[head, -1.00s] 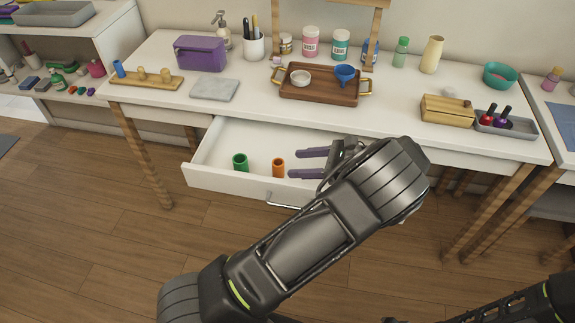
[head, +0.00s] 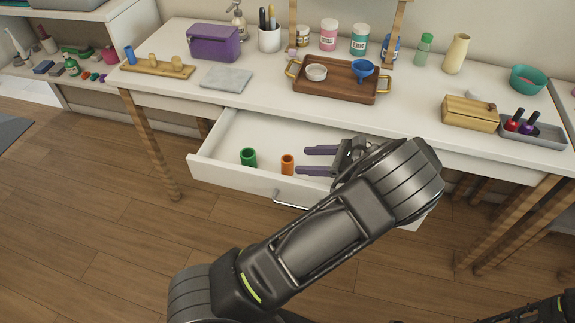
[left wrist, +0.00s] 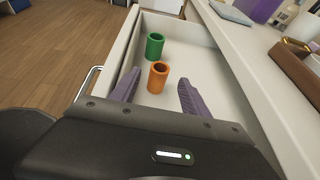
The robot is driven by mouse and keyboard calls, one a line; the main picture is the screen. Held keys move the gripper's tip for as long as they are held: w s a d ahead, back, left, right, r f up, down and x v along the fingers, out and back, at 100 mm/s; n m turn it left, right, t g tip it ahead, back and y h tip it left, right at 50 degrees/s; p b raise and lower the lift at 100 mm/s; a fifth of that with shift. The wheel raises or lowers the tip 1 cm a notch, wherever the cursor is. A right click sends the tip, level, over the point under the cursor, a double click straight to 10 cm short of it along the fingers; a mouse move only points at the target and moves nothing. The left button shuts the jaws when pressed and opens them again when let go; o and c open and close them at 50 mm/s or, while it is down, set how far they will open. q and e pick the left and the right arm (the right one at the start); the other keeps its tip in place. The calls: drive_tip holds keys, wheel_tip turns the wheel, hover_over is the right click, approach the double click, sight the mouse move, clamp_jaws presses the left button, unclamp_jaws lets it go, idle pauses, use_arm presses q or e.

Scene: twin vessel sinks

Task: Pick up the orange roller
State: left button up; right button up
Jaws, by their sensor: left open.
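The orange roller (head: 287,164) stands upright in the open white drawer (head: 222,174). It also shows in the left wrist view (left wrist: 157,78), ahead of and roughly between my fingers, closer to the left finger. My left gripper (head: 309,160) is open and empty, with its purple fingers pointing left toward the roller in the head view. The fingertips are just to the right of the roller. My left gripper (left wrist: 157,95) shows in the left wrist view with both fingers spread. A dark arm part shows at the lower right of the head view, but my right gripper's fingers are out of view.
A green roller (head: 248,157) stands in the drawer to the left of the orange one. The drawer's front panel has a metal handle (head: 290,203). Above the drawer, the white table holds a wooden tray (head: 335,88), a purple box (head: 214,43) and a grey slab (head: 226,79).

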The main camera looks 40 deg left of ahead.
sight(292, 174)
use_arm(q)
drive_tip(key=shift+x, duration=2.65)
drive_tip(key=shift+r, duration=0.1)
clamp_jaws()
